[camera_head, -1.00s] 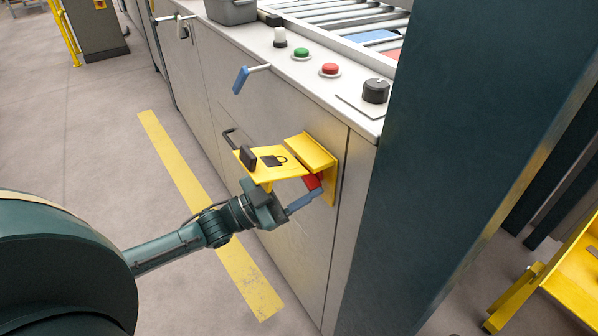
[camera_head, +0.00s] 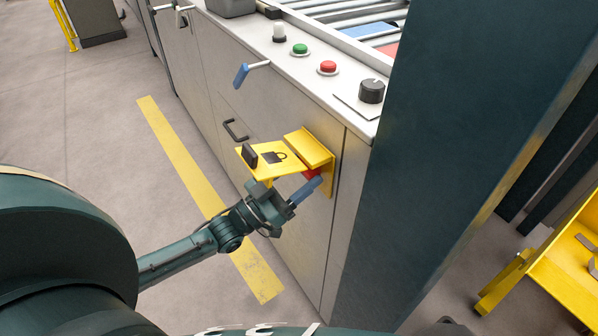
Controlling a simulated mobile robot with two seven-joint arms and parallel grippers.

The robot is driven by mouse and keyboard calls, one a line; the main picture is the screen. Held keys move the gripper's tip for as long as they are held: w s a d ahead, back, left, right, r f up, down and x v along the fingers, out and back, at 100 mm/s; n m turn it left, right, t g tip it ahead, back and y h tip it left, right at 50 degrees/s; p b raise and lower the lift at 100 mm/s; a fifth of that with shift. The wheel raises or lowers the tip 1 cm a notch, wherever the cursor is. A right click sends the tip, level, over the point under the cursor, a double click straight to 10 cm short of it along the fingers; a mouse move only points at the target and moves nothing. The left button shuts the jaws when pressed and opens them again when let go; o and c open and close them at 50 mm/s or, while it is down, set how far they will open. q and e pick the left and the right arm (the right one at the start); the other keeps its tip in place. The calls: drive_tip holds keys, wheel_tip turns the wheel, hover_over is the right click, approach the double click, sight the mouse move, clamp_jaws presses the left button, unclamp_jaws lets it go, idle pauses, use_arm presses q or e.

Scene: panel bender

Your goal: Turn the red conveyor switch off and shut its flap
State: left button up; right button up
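The red conveyor switch (camera_head: 312,174) shows as a small red patch inside a yellow housing (camera_head: 318,152) on the grey cabinet front. Most of the switch is hidden by the flap and my gripper. The yellow flap (camera_head: 268,167), with a padlock symbol and a black handle, stands open, sticking out from the housing. My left gripper (camera_head: 306,191) is under the flap, its blue-grey fingertip just in front of and below the switch. I cannot tell whether it touches the switch or how far its fingers are apart. My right gripper is not in view.
The cabinet top carries a green button (camera_head: 300,49), a red button (camera_head: 328,68) and a black knob (camera_head: 371,91). A blue-handled lever (camera_head: 241,75) and a dark handle (camera_head: 235,130) stick out from the front. A dark column (camera_head: 460,130) stands right.

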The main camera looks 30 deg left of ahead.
use_arm(q)
drive_tip(key=o, duration=1)
drive_tip(key=v, duration=1.3)
drive_tip(key=shift+s+a, duration=0.1)
drive_tip(key=shift+c, duration=0.4)
